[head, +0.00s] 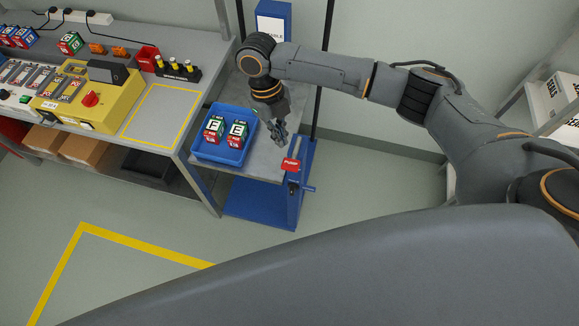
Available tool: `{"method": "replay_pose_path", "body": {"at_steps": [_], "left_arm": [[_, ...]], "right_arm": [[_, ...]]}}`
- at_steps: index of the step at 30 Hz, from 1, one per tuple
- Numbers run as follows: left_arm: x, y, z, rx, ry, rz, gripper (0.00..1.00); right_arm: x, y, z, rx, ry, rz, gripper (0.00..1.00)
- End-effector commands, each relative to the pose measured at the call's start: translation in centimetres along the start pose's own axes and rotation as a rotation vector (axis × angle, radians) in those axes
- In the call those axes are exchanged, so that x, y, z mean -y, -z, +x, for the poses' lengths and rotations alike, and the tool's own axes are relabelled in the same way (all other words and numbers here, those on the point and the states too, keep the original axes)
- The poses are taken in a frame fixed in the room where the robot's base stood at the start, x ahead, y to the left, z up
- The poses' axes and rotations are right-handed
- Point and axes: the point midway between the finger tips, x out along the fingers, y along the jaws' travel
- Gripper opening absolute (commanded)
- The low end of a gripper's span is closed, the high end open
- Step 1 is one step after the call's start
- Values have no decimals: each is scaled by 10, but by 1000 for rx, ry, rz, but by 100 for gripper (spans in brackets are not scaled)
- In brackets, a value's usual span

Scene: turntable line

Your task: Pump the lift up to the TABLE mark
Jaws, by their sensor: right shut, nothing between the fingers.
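The lift stands beside the end of the workbench, with a grey platform (255,172) over a blue base (262,205). A red handle (291,164) marked PUMP sits at the lift's front right corner, above a blue post. My right gripper (279,135) is shut and empty, just above and behind the red handle, with a small gap appearing between them. My left gripper is not in view.
The workbench at left carries a yellow machine (83,96), a red bin (147,58) and a yellow-outlined area (160,115). A shelf (535,105) stands at right. The floor in front of the lift is clear.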

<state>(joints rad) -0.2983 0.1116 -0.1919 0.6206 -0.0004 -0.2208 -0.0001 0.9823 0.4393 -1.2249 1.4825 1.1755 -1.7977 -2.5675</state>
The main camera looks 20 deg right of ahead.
Motion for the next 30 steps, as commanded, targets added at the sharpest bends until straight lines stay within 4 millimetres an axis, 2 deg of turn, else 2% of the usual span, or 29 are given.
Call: {"method": "replay_pose_path", "body": {"at_steps": [6, 9, 14, 21, 30], "left_arm": [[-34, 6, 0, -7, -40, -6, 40], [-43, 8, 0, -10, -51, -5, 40], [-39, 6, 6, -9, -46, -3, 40], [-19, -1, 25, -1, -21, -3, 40], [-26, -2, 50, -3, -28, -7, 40]], "right_arm": [[0, 0, 1, 0, 0, -1, 0], [0, 0, 1, 0, 0, 0, 0], [0, 0, 8, 0, 0, -1, 0], [0, -1, 34, 0, 0, -1, 0], [0, -1, 68, 0, 2, -1, 0]]}}
